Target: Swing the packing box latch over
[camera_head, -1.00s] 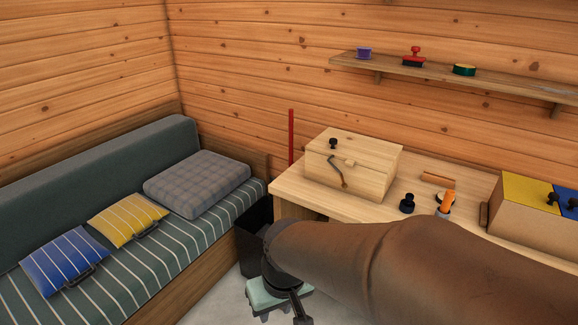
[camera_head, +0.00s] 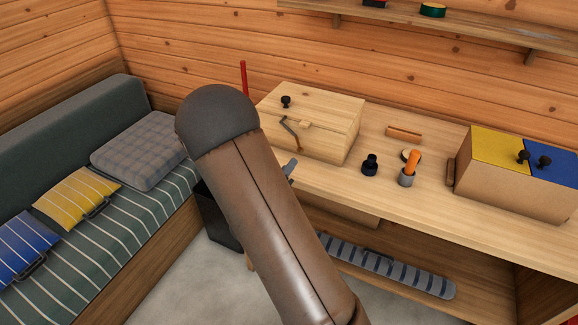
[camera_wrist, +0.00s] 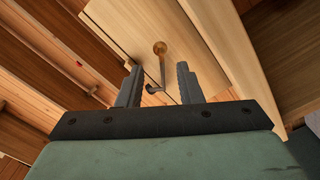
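The pale wooden packing box (camera_head: 322,104) stands at the left end of the workbench, with its lid shut and a black knob (camera_head: 286,101) on top. In the wrist view the latch (camera_wrist: 162,70) shows with a brass round end and a dark hooked end. My gripper (camera_wrist: 159,68) is open and faces the box front. The latch appears between its fingers in the picture; no contact shows. My arm hides most of the gripper in the head view.
A yellow-and-blue-lidded box (camera_head: 520,180) stands farther right. A dark bin (camera_head: 222,226) stands between bench and sofa.

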